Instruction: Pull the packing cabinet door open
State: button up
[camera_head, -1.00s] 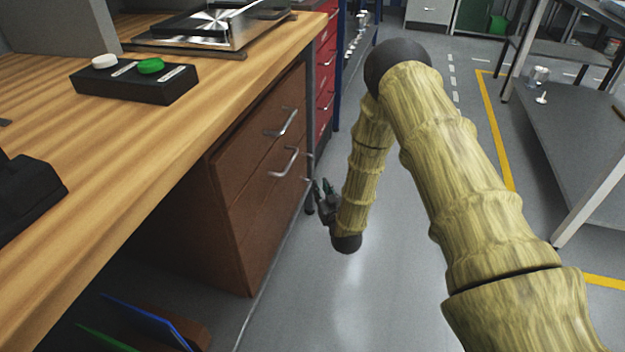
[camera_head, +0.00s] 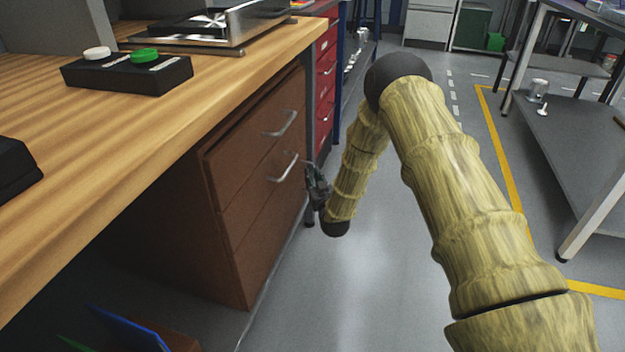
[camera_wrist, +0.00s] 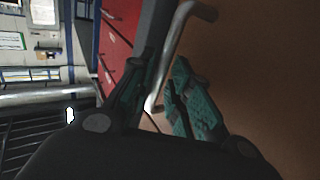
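The packing cabinet is likely the brown wooden cabinet (camera_head: 235,210) under the workbench, its front flush and looking shut. It has an upper bar handle (camera_head: 283,123) and a lower bar handle (camera_head: 286,168). My gripper (camera_head: 312,172) is just right of the lower handle, low in front of the cabinet. In the wrist view, my gripper's two teal-padded fingers (camera_wrist: 165,60) are apart, with a metal bar handle (camera_wrist: 180,32) running between them near the tips. Brown panel (camera_wrist: 255,80) fills the right side. Contact between fingers and handle cannot be told.
The wooden bench top (camera_head: 130,150) overhangs the cabinet, with a black button box (camera_head: 125,75) on it. Red drawers (camera_head: 326,85) stand beyond.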

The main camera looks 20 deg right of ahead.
jog(key=shift+w, duration=0.6)
grip_shut()
jog(key=shift+s+d, duration=0.1)
